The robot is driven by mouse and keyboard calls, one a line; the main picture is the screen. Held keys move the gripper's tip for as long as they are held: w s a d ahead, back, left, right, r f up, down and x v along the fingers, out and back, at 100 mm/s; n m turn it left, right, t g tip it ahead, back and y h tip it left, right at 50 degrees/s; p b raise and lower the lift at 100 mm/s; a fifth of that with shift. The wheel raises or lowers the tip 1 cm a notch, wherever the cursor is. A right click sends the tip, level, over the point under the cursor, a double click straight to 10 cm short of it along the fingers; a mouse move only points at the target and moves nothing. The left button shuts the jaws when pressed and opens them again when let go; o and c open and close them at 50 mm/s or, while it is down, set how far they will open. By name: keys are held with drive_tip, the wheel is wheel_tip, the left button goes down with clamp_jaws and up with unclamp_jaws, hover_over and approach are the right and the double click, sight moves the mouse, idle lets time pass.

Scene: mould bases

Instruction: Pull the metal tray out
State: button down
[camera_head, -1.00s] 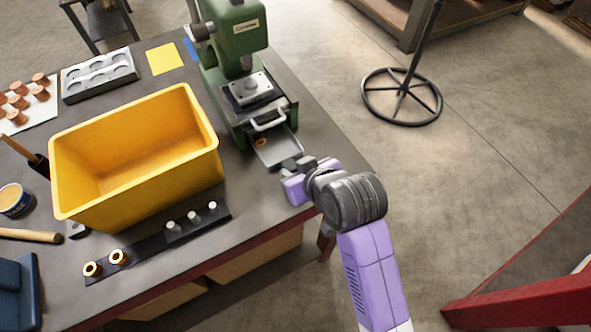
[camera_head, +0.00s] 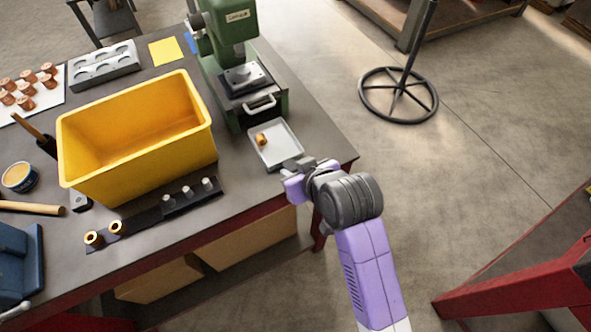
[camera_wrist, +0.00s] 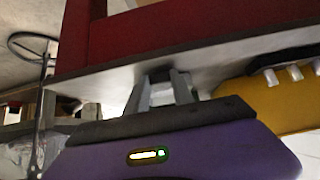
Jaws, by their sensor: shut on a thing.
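The metal tray (camera_head: 284,146) is a shallow grey pan in front of the green press (camera_head: 230,25). All of its floor shows, clear of the press's front, over the dark workbench near its front right edge. A small copper piece (camera_head: 262,139) lies in the tray near its left side. My gripper (camera_head: 295,166) is at the tray's near edge and is shut on it. The exact contact is too small to see in the head view. In the wrist view my gripper's fingers (camera_wrist: 161,88) show close together, with the gripped part hard to make out.
A yellow bin (camera_head: 140,183) stands left of the tray. A dark strip (camera_head: 150,222) with pegs and copper rings lies in front of the bin. The press's drawer handle (camera_head: 259,106) is just behind the tray. Open floor lies right of the bench.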

drive_tip(key=c, duration=1)
unclamp_jaws()
drive_tip(key=v, duration=0.7)
drive_tip(key=shift+s+d+r, duration=0.2)
drive_tip(key=shift+r, duration=0.05)
